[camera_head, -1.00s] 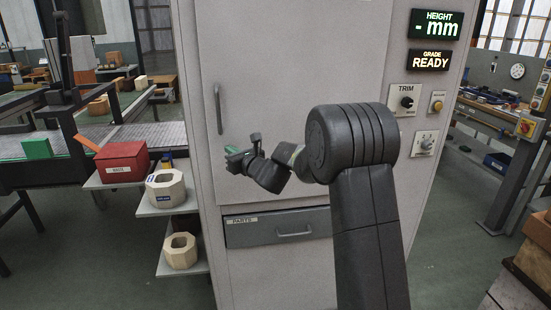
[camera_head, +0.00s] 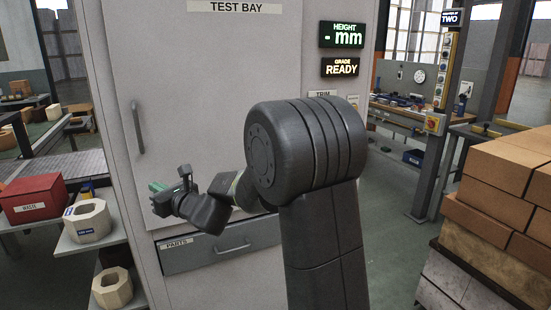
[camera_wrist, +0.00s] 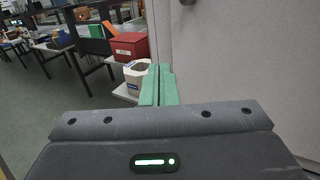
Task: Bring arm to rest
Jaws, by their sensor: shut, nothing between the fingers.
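My gripper (camera_head: 155,196) is in the middle left of the head view, in front of the grey test bay cabinet (camera_head: 190,100). My arm is bent, with the wrist to the left of its big round joint. In the wrist view the two green fingers of my gripper (camera_wrist: 158,84) lie side by side, shut and empty. They point toward the shelf with the cream octagonal block (camera_wrist: 136,74) and the red box (camera_wrist: 130,46), and look apart from both.
The red box (camera_head: 34,198) and cream octagonal blocks (camera_head: 88,221) stand on shelves at left. A PARTS drawer (camera_head: 220,247) is below my gripper. Stacked bricks (camera_head: 500,180) stand at right. A workbench (camera_head: 400,115) is behind, with open floor (camera_head: 390,240) before it.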

